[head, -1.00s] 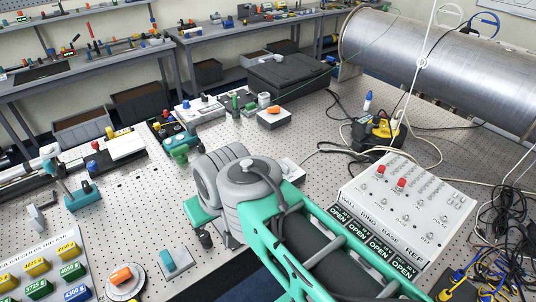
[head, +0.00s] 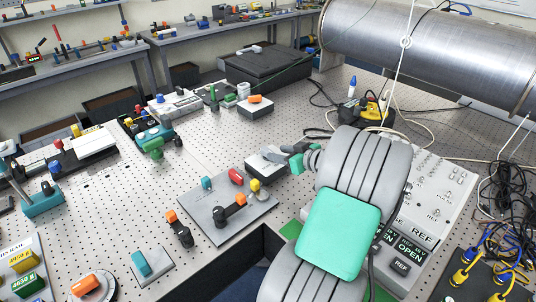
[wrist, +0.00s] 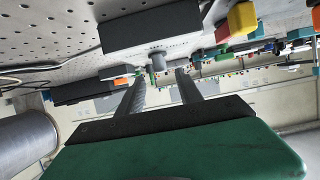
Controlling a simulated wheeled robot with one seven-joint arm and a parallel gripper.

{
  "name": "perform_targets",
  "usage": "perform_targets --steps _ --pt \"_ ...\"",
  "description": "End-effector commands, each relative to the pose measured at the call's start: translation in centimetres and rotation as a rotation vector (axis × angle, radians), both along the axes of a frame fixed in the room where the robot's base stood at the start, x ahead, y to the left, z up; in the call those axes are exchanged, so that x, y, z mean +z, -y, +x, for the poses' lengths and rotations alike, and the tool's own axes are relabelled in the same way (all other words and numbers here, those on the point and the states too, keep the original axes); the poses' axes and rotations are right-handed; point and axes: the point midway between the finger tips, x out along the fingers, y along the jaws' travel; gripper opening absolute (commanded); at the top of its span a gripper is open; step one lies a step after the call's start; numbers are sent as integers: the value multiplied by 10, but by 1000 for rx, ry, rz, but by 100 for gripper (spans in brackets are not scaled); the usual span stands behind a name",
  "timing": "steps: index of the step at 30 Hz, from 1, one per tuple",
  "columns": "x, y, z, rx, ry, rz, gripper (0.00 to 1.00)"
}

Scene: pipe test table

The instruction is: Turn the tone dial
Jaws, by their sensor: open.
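A small box (head: 262,166) with a pale top and dark sides stands on the perforated table, mid-picture in the head view. In the wrist view a dark box (wrist: 150,28) has a pale face with a short grey round knob (wrist: 157,61), which looks like the tone dial. My gripper (wrist: 161,74) is open, and its two dark fingers point at the knob, one on each side of its line. I cannot tell whether the fingertips reach past it. In the head view my gripper (head: 284,153) is beside the small box, and the knob cannot be made out there.
A grey plate (head: 212,222) with coloured knobs and an orange-ended lever lies in front of the box. A white panel (head: 440,190) stands to the right, partly behind my arm. Cables and a large metal cylinder (head: 430,55) lie beyond.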

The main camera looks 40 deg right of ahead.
Motion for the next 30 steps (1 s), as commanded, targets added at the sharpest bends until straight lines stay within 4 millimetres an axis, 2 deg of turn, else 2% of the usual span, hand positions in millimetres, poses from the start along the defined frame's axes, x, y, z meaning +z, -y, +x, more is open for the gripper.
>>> perform_targets --steps 6,9,19,30 --pt "-14 -3 40 4 -3 4 43" --pt "-20 -3 52 3 -4 3 43" --pt "-24 -3 58 0 -4 2 42" --pt "-23 -3 58 0 -4 2 11"
